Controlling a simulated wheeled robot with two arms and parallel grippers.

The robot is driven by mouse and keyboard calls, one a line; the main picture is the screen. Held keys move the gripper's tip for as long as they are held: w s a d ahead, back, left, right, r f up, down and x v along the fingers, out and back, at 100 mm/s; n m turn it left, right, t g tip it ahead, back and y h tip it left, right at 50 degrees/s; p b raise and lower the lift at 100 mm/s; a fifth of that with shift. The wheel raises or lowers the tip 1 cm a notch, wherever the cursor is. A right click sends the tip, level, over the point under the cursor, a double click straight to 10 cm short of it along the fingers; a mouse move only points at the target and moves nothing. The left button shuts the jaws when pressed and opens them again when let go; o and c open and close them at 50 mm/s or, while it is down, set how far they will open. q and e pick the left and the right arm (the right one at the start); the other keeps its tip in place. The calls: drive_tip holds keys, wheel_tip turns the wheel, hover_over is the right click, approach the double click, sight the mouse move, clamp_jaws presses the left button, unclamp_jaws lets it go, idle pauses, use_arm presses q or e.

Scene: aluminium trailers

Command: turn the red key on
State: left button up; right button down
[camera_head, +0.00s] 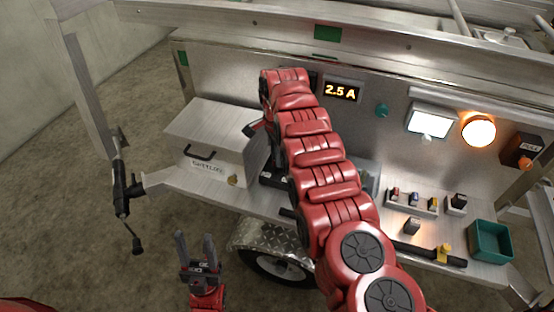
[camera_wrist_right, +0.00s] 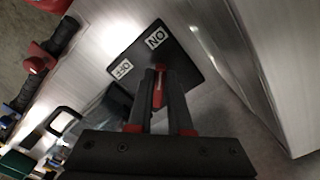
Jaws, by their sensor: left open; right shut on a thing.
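The red key (camera_wrist_right: 158,90) shows as a thin red strip between the fingers of my right gripper (camera_wrist_right: 159,72), which is shut on it. It stands at a black plate (camera_wrist_right: 180,50) with white ON and OFF labels. The gripper hides much of the key, and I cannot tell which label it points to. In the head view my red right arm hides the key, and the black plate (camera_head: 270,181) shows only partly. My left gripper (camera_head: 195,238) is open and empty, low at the left over the floor, well apart from the plate.
A lit display (camera_head: 341,91) reads 2.5 A. A grey box (camera_head: 212,135) with a black handle stands left of the plate. At the right are a glowing orange lamp (camera_head: 478,130), small coloured items and a green bin (camera_head: 489,241). The floor at left is mostly clear.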

idle(0.4)
drive_tip(key=c, duration=0.8)
unclamp_jaws()
drive_tip(key=shift+c, duration=0.2)
drive_tip(key=shift+r, duration=0.1)
wheel_tip(320, 180, up, 6)
drive_tip(key=shift+d+r, duration=0.1)
drive_tip(key=shift+r, duration=0.15)
wheel_tip(320, 180, up, 11)
drive_tip(key=p, duration=1)
drive_tip(key=shift+f, duration=0.2)
